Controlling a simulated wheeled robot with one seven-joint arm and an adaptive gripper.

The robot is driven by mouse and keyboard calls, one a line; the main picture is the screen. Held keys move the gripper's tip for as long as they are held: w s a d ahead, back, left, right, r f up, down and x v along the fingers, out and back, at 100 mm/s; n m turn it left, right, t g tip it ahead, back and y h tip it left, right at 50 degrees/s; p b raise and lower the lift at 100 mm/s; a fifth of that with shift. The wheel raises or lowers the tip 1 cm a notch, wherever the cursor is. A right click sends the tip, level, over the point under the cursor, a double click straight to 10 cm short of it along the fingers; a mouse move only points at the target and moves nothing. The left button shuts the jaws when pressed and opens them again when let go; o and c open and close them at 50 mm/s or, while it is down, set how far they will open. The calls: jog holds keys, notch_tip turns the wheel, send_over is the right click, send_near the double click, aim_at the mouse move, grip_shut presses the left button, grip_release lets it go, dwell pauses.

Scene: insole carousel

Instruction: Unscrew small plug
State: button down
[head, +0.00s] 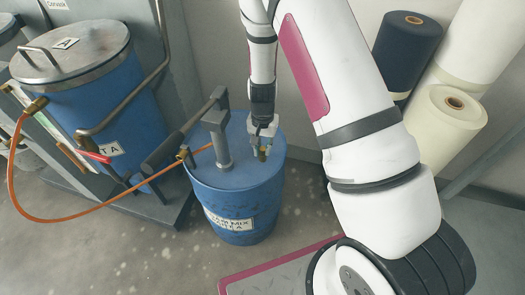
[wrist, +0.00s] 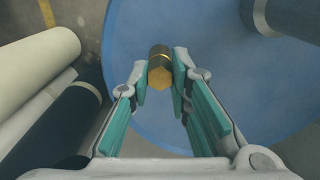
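The small plug (wrist: 159,72) is a brass, hex-headed piece standing on the blue drum's lid, seen in the wrist view. In the head view the plug (head: 263,153) shows small below my gripper, near the lid's right side. My gripper (head: 262,138) points down at it. In the wrist view my gripper (wrist: 158,80) has its teal-padded fingers on either side of the plug. A narrow gap seems to show between the plug and the fingertips. The blue drum (head: 236,200) stands upright on the floor with a label on its front.
A grey hand pump (head: 217,140) rises from the drum lid left of my gripper. An orange hose (head: 60,219) runs from it to a larger blue tank (head: 95,95) at left. Rolls of material (head: 445,120) stand at right. Open floor lies in front.

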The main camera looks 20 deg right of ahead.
jog(key=n, duration=0.5)
jog(key=shift+n+b, duration=0.3)
jog(key=n, duration=1.2)
jog(key=shift+r, duration=0.1)
jog(key=n+p, duration=0.1)
jog(key=n, duration=0.5)
jog(key=n+p, duration=0.1)
jog(key=n, duration=0.5)
jog(key=shift+n+p, duration=0.3)
jog(key=shift+n, duration=0.1)
jog(key=n+p, duration=0.1)
jog(key=n, duration=0.5)
jog(key=shift+n, duration=0.4)
jog(key=n, duration=1)
jog(key=shift+r+n, duration=0.1)
jog(key=shift+n, duration=0.3)
